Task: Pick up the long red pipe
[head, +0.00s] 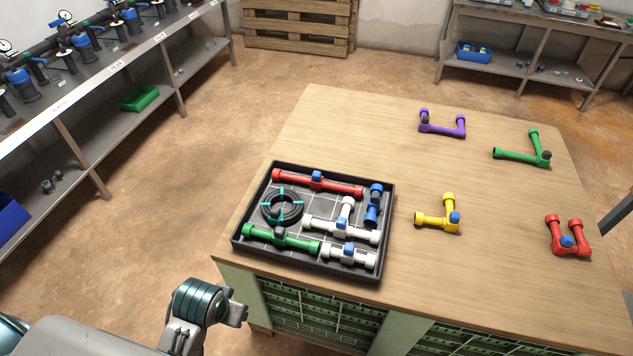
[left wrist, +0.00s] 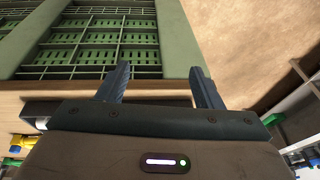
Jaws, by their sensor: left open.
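The long red pipe (head: 342,187) lies along the far side of the black tray (head: 238,243), with a blue valve piece near its middle. It is apart from any gripper. In the left wrist view my left gripper (left wrist: 160,75) is open, with nothing between its two fingers. The green front of the table shows beyond them. In the head view my left arm comes in at the bottom left, below the table's near left corner. My right gripper is not in view.
The tray also holds a black ring (head: 268,216), a green pipe (head: 297,243), white pipes (head: 358,234) and a blue fitting (head: 371,214). Purple (head: 442,130), green (head: 520,156), yellow (head: 433,219) and red (head: 582,250) pipe assemblies stand apart on the wooden table (head: 330,125).

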